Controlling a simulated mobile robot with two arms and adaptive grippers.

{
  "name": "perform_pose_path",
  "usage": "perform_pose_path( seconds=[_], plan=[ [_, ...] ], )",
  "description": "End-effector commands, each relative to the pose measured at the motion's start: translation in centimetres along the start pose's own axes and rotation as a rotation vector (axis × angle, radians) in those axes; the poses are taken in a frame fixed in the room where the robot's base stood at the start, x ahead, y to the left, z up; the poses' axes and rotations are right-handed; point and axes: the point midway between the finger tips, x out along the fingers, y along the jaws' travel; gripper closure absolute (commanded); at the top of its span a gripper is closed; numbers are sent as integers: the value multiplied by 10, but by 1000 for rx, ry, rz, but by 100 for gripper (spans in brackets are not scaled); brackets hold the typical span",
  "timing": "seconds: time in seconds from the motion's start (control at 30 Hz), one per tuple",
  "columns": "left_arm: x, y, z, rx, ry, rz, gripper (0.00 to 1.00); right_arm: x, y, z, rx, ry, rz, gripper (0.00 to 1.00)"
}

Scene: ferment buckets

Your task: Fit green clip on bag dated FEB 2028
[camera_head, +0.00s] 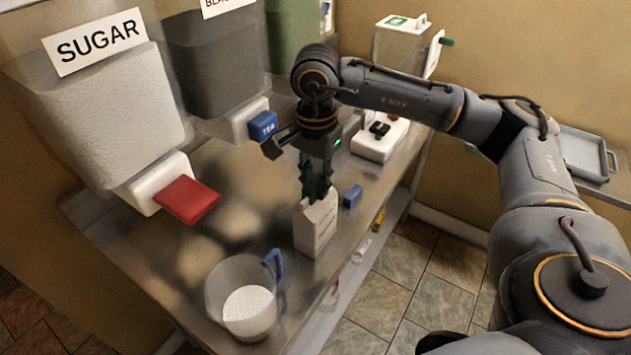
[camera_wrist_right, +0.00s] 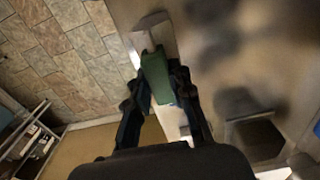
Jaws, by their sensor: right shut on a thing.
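A white bag (camera_head: 316,228) stands upright on the metal counter near its front edge; its printing is too small to read. My right gripper (camera_head: 316,188) points down at the top of this bag. It is shut on a green clip, which shows between the fingers in the right wrist view (camera_wrist_right: 158,78). The clip is right at the bag's top, but I cannot tell whether it grips the bag, as the fingers partly hide it. My left gripper is not in view.
A clear jug (camera_head: 226,290) of white grains stands at the counter's front left. A small blue block (camera_head: 352,197) lies right of the bag. The SUGAR bin (camera_head: 110,120) with a red lever (camera_head: 187,200) is on the left. A white device (camera_head: 378,142) stands behind.

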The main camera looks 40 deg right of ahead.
Motion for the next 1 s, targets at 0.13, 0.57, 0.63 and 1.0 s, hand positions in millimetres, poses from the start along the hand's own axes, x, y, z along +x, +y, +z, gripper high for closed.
perform_pose_path(
  seconds=[0.13,0.57,0.63,1.0],
  plan=[
    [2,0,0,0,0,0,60,1,0,0,0,0,0,94],
    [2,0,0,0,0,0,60,1,0,0,0,0,1,54],
    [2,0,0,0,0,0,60,1,0,0,0,0,1,52],
    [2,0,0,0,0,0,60,1,0,0,0,0,1,25]
  ],
)
